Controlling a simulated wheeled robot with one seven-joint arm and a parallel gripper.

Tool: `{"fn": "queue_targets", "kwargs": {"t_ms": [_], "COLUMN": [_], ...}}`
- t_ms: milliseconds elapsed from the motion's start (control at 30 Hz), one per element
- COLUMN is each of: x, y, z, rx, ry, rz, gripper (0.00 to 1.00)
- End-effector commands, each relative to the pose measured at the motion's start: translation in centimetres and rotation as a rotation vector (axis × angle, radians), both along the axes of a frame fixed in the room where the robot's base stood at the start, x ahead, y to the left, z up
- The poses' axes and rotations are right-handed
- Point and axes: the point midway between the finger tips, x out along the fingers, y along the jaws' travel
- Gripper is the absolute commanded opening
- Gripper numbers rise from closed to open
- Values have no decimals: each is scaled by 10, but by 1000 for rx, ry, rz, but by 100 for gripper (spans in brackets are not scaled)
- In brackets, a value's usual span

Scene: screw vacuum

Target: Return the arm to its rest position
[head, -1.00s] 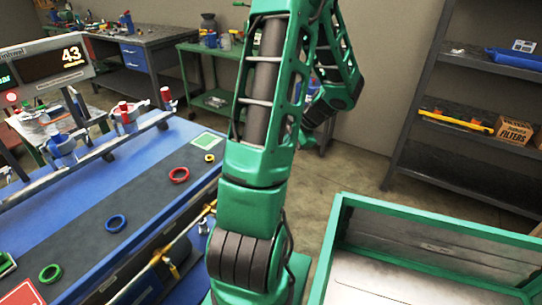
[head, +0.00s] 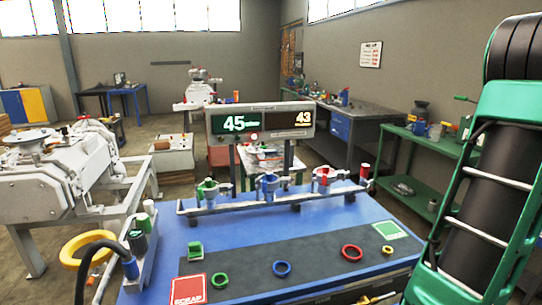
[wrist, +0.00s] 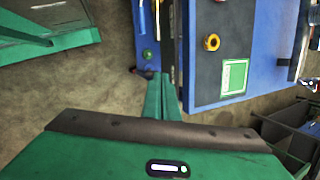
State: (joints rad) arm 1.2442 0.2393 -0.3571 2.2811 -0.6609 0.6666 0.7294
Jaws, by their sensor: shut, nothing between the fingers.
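My green arm (head: 490,190) rises along the right side of the head view, and its gripper end is outside that view. In the wrist view my gripper (wrist: 158,78) points away from the camera above the floor, its narrow green fingers together and empty. The blue table (wrist: 207,8) with its dark mat lies beyond it, to the upper right. The gripper is apart from the table and touches nothing that I can see.
The blue table (head: 160,250) carries a red ring (head: 351,252), a blue ring (head: 282,268), a green ring (head: 220,280) and a small yellow ring (head: 388,249). A rail with clamps (head: 268,187) and a display (head: 262,120) stand behind. A green bench (head: 430,150) is at right.

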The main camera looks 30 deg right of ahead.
Motion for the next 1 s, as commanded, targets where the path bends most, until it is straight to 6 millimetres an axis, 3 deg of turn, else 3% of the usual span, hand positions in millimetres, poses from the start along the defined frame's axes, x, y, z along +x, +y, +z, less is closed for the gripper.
{"fn": "queue_targets", "kwargs": {"t_ms": [133,400,567,800,1000], "x": [29,50,49,33,13], "y": [44,121,165,221,251], "z": [20,49,63,81,90], "rx": [-60,-159,-215,-297,-350], "ry": [54,140,180,225,248], "rz": [211,569,774,1065,1254], "gripper": [0,0,0,0,0]}}
